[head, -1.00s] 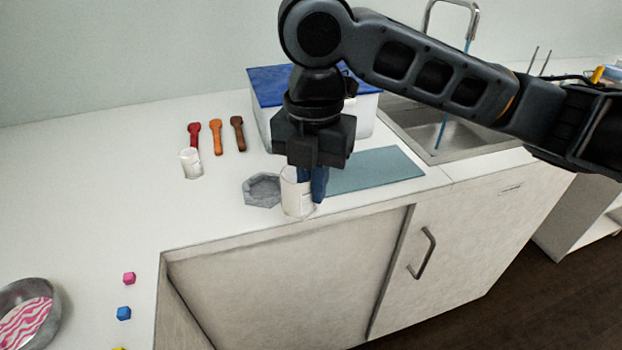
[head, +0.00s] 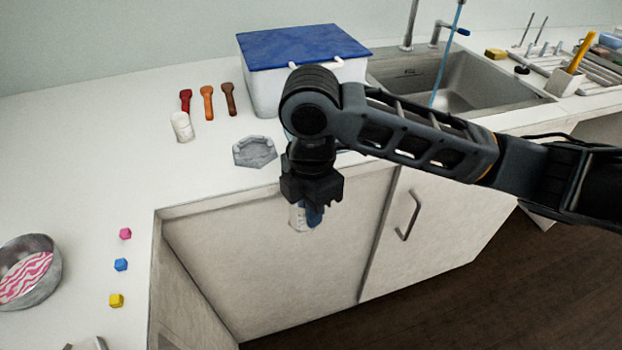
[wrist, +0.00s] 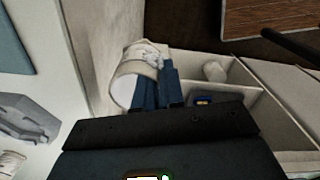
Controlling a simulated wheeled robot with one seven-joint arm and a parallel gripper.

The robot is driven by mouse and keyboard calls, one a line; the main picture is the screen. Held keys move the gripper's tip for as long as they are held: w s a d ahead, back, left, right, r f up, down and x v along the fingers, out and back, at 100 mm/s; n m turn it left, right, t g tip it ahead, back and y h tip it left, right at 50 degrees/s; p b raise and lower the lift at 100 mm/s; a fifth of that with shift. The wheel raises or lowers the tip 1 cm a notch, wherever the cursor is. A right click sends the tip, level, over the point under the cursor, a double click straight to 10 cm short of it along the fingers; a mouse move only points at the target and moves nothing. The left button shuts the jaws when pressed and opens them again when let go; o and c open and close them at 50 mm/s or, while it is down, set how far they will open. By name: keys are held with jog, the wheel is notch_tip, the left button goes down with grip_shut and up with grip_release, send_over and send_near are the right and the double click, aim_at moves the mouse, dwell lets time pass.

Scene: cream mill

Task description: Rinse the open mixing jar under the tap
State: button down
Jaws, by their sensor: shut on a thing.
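My gripper (head: 312,215) is shut on a white mixing jar (head: 297,216) and holds it out in front of the counter's front edge, clear of the worktop. In the wrist view the jar (wrist: 128,84) sits between the blue fingers (wrist: 160,90), with its pale round end toward the camera; whether anything is inside cannot be told. The sink (head: 470,85) is at the back right, with a tap (head: 411,25) behind it. A thin blue stream or rod (head: 446,55) stands over the basin.
A grey octagonal tray (head: 254,152), a second white jar (head: 182,127) and a blue-lidded bin (head: 255,90) stand on the counter. Coloured spoons (head: 207,103) lie behind. A cupboard handle (head: 412,215) sticks out below.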

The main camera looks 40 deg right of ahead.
notch_tip(320, 180, down, 33)
jog(key=a+m, duration=0.1)
jog(key=m, duration=1.7)
jog(key=shift+s+a, duration=0.3)
jog(key=shift+a, duration=0.05)
